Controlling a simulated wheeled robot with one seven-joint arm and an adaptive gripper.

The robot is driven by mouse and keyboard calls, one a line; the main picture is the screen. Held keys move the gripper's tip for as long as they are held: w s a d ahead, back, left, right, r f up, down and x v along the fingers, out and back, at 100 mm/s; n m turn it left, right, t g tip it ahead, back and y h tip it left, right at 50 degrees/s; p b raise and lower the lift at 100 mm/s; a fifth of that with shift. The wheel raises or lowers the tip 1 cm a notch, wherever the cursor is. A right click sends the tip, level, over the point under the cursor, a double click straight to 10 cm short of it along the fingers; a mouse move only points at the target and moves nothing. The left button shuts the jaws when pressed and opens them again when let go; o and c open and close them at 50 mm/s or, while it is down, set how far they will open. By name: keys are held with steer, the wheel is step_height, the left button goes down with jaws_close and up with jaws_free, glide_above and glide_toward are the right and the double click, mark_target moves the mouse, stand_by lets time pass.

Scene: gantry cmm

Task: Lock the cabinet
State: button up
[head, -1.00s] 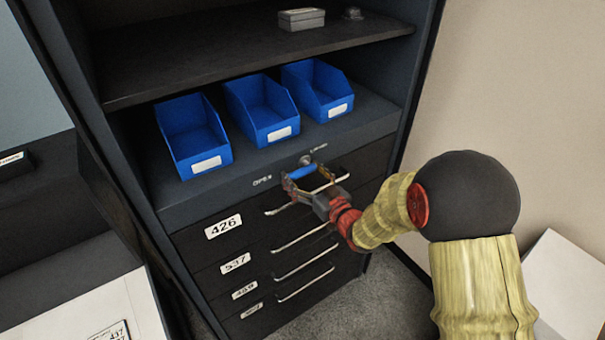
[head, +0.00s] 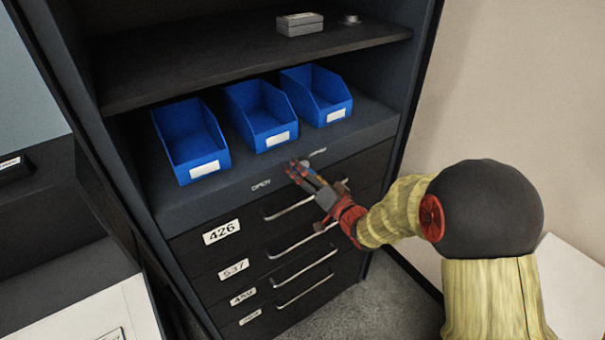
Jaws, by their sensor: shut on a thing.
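The dark cabinet (head: 182,215) has a front strip above its drawers with an "OPEN" label (head: 261,185) and a second, hard-to-read label (head: 318,152) to the upper right. My gripper (head: 299,169) is at this strip between the two labels, with its fingers close together on a small blue piece (head: 311,175), apparently the lock's key or handle. The round lock face is mostly hidden behind the fingers, so I cannot tell its turn angle.
Several closed drawers with silver handles (head: 303,262) lie below. Three blue bins (head: 191,141) stand above the strip. A grey box (head: 300,23) sits on the upper shelf (head: 200,58). A beige wall (head: 510,80) is at the right.

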steer(key=m, duration=0.2)
steer(key=m+p, duration=0.1)
steer(key=d+r+m, duration=0.1)
steer(key=m, duration=0.1)
steer(key=shift+w+d+m+p, duration=0.1)
steer(key=shift+w+m+p, duration=0.2)
steer(key=shift+w, duration=0.1)
steer(key=shift+w+d+m+p, duration=0.15)
steer(key=shift+d+m+p, duration=0.15)
steer(key=shift+m, duration=0.6)
steer(key=shift+w+d+m+p, duration=0.15)
steer(key=shift+m+p, duration=0.15)
steer(key=shift+m, duration=0.6)
steer(key=o, duration=1.6)
steer(key=shift+o, duration=0.5)
steer(key=v, duration=1.2)
steer(key=shift+w, duration=0.1)
